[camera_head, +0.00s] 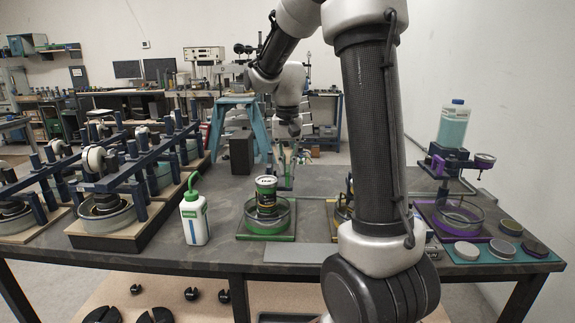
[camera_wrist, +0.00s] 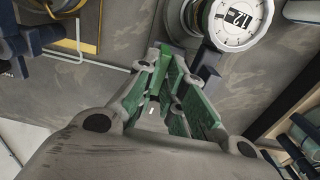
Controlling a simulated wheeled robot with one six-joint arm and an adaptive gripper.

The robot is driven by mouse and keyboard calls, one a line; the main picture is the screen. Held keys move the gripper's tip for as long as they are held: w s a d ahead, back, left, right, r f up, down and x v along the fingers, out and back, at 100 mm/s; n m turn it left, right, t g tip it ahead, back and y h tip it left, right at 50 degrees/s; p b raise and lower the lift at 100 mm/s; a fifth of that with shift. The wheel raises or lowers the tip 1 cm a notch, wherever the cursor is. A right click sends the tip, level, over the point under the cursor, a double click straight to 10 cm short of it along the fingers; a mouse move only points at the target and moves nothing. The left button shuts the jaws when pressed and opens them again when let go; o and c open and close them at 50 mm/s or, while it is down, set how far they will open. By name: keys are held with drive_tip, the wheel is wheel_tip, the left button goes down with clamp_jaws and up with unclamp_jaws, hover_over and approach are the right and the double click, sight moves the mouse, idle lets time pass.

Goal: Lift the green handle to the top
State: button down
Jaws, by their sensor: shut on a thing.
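A green lever frame (camera_head: 265,237) stands on the table in the middle of the head view, with a glass-like ring on its base. A dark can with a green label (camera_head: 266,197) stands inside the ring. My gripper (camera_head: 286,158) is over the back right of this frame, beside the can's top. In the wrist view the green-padded fingers of my gripper (camera_wrist: 166,72) come close together around a narrow green piece (camera_wrist: 155,88), which looks like the green handle. The fingers hide most of it. The handle's height on its post is hard to tell.
A white bottle with a green cap (camera_head: 194,218) stands left of the frame. Blue lever frames (camera_head: 105,205) fill the table's left side. A purple frame (camera_head: 458,215) with a blue bottle (camera_head: 453,125) is at right. A white dial (camera_wrist: 236,22) shows near the fingers.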

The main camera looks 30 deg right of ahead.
wheel_tip(320, 180, up, 5)
drive_tip(key=shift+w, duration=0.1)
drive_tip(key=c, duration=1.7)
unclamp_jaws()
drive_tip(key=shift+r, duration=0.1)
drive_tip(key=shift+o, duration=0.9)
wheel_tip(320, 180, up, 12)
